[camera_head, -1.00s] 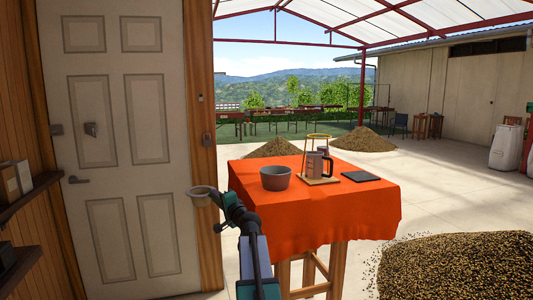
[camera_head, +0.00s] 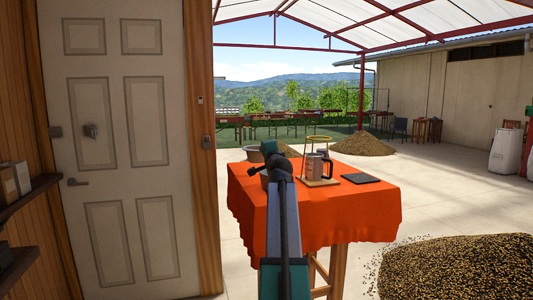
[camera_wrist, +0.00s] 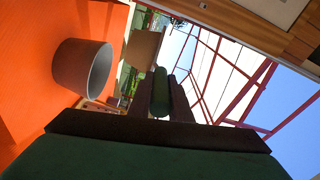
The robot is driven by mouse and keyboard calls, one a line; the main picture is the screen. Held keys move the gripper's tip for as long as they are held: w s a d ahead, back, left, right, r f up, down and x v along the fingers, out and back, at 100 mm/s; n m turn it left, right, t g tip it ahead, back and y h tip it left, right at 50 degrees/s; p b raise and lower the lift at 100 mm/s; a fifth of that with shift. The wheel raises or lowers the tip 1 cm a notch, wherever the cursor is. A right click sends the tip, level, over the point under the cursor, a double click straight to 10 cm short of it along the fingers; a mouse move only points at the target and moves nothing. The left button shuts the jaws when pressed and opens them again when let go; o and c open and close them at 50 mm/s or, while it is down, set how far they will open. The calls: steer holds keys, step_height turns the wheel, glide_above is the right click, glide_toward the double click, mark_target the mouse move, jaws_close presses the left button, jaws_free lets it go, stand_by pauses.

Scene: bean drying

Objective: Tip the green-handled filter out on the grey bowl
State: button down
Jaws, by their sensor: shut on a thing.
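My gripper (camera_wrist: 160,95) is shut on the green handle of the filter (camera_wrist: 161,88) in the wrist view. A brownish-grey shape beyond the handle appears to be the filter's body. In the head view my gripper (camera_head: 269,148) is raised over the left part of the table, and the filter's pale grey rim (camera_head: 251,149) shows just left of it. The grey bowl (camera_wrist: 76,66) stands upright on the orange cloth in the wrist view, below and apart from the filter. My arm mostly hides the bowl in the head view. I cannot tell what is inside the filter.
The orange-clothed table (camera_head: 350,215) also bears a wooden stand with a gold ring (camera_head: 319,138), a mug (camera_head: 325,166) and a dark flat pad (camera_head: 361,178). A white door (camera_head: 130,150) is at left. A bean heap (camera_head: 460,265) lies front right.

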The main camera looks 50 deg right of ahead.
steer(key=shift+f, duration=0.15)
stand_by(0.3)
steer(key=shift+s+f+m+b, duration=0.1)
steer(key=shift+f+m+b, duration=0.55)
steer(key=shift+f, duration=0.95)
steer(key=shift+d, duration=0.1)
steer(key=shift+r+m+p, duration=0.15)
steer(key=shift+m+p, duration=0.5)
steer(key=shift+p, duration=0.3)
steer(key=shift+s+d+m+g+p, duration=0.2)
steer(key=shift+d+m+g+p, duration=0.1)
steer(key=shift+m+p, duration=0.7)
steer(key=shift+s+m+p, duration=0.15)
steer(key=shift+m+p, duration=0.25)
steer(key=shift+p, duration=0.5)
